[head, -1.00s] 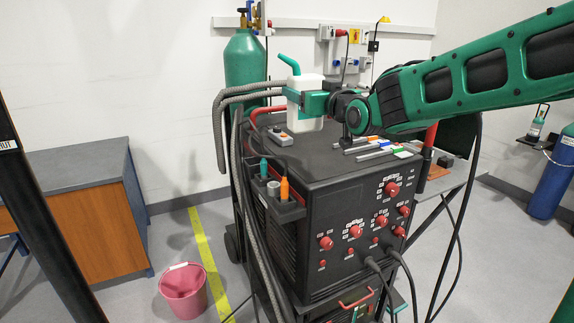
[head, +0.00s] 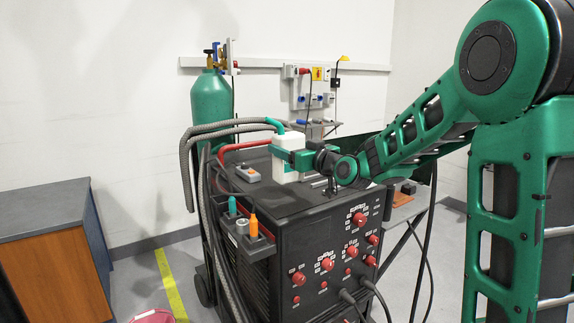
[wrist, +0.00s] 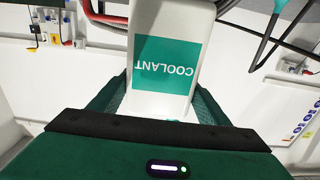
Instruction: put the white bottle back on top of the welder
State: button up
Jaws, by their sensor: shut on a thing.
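The white bottle (head: 288,142) has a teal bent spout and stands upright over the top of the black welder (head: 262,204). My gripper (head: 288,158) is shut around the bottle's middle, one finger along its near side. The bottle's base is at or just above the welder's top; I cannot tell whether they touch. In the wrist view the white bottle (wrist: 165,15) shows a teal COOLANT label, upside down, between the fingers of my gripper (wrist: 160,95). Its lower end there is partly hidden by my gripper.
A grey control box (head: 248,174) with an orange button lies left of the bottle on the welder. A side holder (head: 246,240) carries an orange-handled tool. Grey hoses (head: 188,165) loop along the left edge, near a green gas cylinder (head: 211,105). Tools behind my gripper are mostly hidden.

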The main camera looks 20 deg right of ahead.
jog(key=shift+w+d+f, duration=0.1)
jog(key=shift+d+f, duration=0.05)
jog(key=shift+d, duration=0.15)
jog(key=shift+f, duration=1.85)
jog(key=shift+f, duration=0.15)
jog(key=o, duration=1.7)
jog(key=v, duration=1.2)
